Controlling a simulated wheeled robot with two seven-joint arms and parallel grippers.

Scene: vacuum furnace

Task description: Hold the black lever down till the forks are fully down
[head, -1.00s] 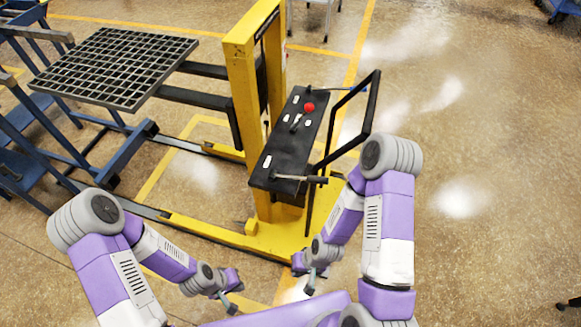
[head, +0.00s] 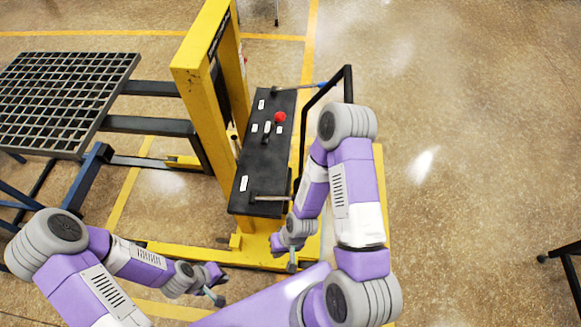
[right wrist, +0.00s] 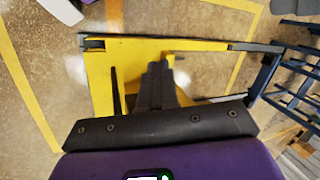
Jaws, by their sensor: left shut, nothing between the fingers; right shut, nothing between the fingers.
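The yellow stacker has a black control panel (head: 264,165) on its near side. A small upright lever (head: 267,130) stands mid-panel among white labels; its colour is hard to tell. The dark forks (head: 150,125) reach left from the yellow mast (head: 206,85), raised above the floor legs. My right gripper (head: 291,266) is shut and empty, short of the panel's near end. My left gripper (head: 218,299) is shut and empty, lower left. Neither touches a lever.
A black grid rack (head: 65,95) lies at the fork ends, above a blue frame (head: 90,180). A red button (head: 280,117) is on the panel. A black handle frame (head: 347,85) rises right of it, close to my right arm. Floor at right is mostly clear.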

